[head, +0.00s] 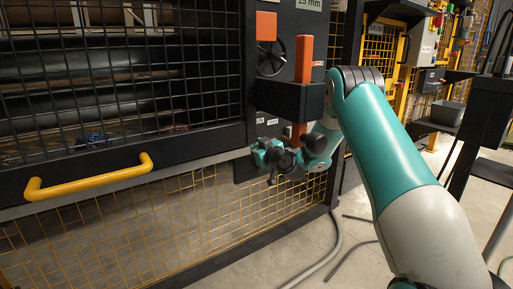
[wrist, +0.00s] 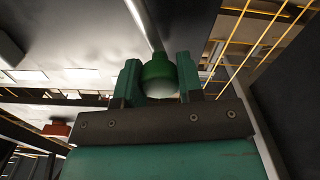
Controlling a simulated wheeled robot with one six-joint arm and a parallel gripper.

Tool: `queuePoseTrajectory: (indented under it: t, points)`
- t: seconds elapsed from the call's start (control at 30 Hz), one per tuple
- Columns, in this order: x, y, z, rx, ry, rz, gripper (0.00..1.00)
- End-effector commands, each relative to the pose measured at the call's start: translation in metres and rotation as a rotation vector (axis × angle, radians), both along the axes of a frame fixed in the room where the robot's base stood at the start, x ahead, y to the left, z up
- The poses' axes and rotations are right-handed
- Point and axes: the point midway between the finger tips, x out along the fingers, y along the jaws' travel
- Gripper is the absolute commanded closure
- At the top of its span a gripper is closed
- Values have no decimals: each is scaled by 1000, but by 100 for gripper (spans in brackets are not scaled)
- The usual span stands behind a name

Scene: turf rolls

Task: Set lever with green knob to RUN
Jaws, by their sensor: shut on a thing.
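The green knob (wrist: 157,70) shows in the wrist view between the two fingers of my gripper (wrist: 160,78), which is shut on it. A pale end shows at the knob's near side. In the head view my gripper (head: 272,158) is at the dark panel beside the mesh guard, below small white labels (head: 266,121). The labels are too small to read. The knob and lever are hidden behind my gripper and wrist there, so I cannot tell the lever's setting.
A yellow handle (head: 88,178) sticks out from the mesh guard at left. An orange upright bar (head: 304,60) and a black box (head: 290,100) stand just above my gripper. A reddish part (wrist: 57,129) shows at lower left in the wrist view. Grey hoses lie on the floor.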

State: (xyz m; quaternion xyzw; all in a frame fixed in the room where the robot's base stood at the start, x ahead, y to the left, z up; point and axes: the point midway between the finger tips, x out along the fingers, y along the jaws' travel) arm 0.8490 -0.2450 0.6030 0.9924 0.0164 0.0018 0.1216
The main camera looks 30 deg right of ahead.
Motion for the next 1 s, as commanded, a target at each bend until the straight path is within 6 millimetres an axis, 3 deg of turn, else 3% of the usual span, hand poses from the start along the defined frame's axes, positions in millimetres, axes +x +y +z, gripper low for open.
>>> queuePoseTrajectory:
  t: [0.4,0.73,0.77,0.8,0.87,1.0]
  points:
    - [2,-44,11,395,11,0,100]
    - [2,-46,11,419,12,0,100]
    - [2,-46,11,419,12,0,63]
    - [2,-46,11,419,12,0,54]
    - [2,-46,10,418,12,0,40]
    - [2,-46,10,418,13,1,40]
